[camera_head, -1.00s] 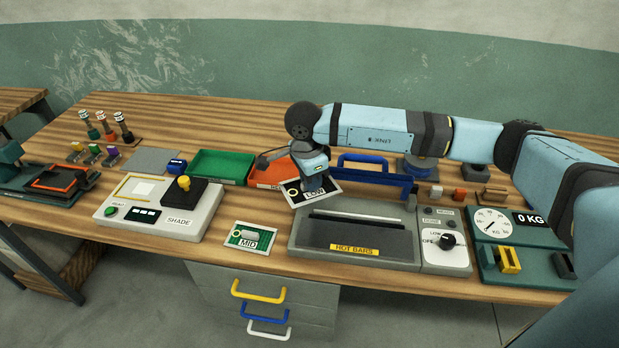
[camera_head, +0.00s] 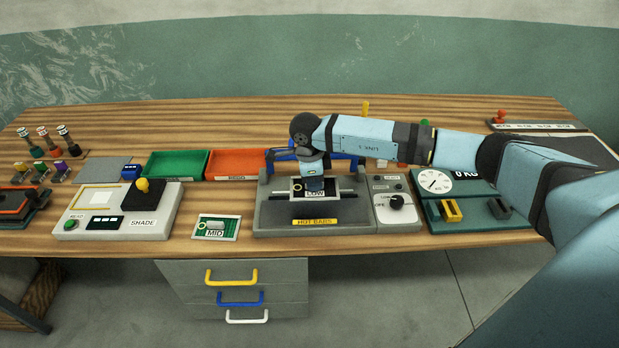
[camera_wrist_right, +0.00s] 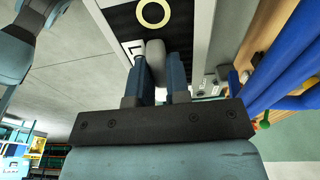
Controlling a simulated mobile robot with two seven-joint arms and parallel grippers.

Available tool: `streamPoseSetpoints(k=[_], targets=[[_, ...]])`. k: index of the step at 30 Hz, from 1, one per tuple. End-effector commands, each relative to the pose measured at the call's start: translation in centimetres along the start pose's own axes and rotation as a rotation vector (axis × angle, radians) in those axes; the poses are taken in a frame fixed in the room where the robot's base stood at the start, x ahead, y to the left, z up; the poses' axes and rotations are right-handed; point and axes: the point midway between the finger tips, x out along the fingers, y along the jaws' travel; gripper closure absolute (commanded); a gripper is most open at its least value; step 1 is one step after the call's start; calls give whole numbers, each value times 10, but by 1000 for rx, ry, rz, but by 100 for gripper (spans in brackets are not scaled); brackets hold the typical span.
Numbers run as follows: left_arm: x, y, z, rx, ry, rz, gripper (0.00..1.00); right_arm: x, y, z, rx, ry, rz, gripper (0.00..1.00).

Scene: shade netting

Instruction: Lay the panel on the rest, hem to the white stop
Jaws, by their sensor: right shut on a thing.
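The dark LOW panel (camera_head: 299,186) has a white label. In the wrist view the panel (camera_wrist_right: 120,18) shows a yellow ring and a grey rounded grip (camera_wrist_right: 155,50) between my fingers. My right gripper (camera_head: 315,188) is shut on this panel by the grip and holds it over the grey HOT BARS unit (camera_head: 272,216). The gripper hides part of the panel, and I cannot tell whether the panel touches the unit. Pale bar ends show at both sides of the panel. I cannot make out for sure which part is the white stop. My left gripper is out of view.
A green MID panel (camera_head: 229,225) lies left of the unit. Green (camera_head: 150,165) and orange (camera_head: 212,174) trays stand behind, with a blue handle behind the unit. A knob box (camera_head: 385,215) and scale (camera_head: 490,214) adjoin on the right; a SHADE tester (camera_head: 80,228) stands left.

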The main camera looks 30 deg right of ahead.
Motion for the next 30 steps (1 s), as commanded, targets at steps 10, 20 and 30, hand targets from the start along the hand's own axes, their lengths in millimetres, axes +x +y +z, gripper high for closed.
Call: streamPoseSetpoints(k=[10,20,30], targets=[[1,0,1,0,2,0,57,1,0,0,-2,0,0,100],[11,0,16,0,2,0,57,21,0,3,-3,1,1,100],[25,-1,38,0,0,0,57,54,0,7,-2,1,1,100]])
